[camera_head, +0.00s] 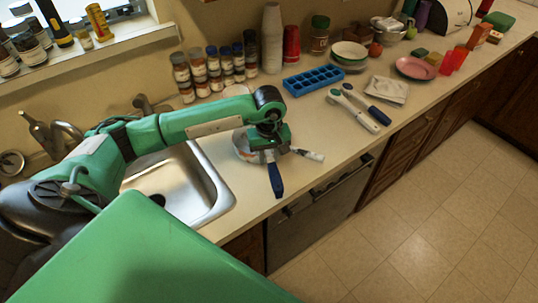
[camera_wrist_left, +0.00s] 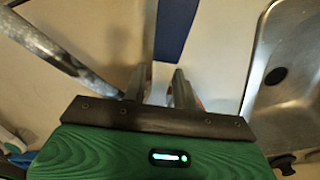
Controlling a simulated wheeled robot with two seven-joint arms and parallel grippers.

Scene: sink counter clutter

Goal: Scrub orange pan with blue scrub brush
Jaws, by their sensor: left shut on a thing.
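The pan (camera_head: 243,149) lies on the counter beside the sink, mostly covered by my left gripper. Its blue handle (camera_head: 276,180) points to the counter's front edge and shows in the left wrist view (camera_wrist_left: 175,30). My left gripper (camera_head: 268,150) is down at the handle's pan end and shut on the pan, its fingers on either side in the left wrist view (camera_wrist_left: 158,88). A little orange shows behind one finger. A brush with a dark blue handle (camera_head: 376,115) lies farther right beside a white-handled brush (camera_head: 360,112). My right gripper is not in view.
The steel sink (camera_head: 212,190) is just left of the pan. A pale stick-like thing (camera_head: 308,155) lies close right of the gripper. A blue tray (camera_head: 313,80), spice jars (camera_head: 213,68) and stacked cups (camera_head: 272,40) stand behind.

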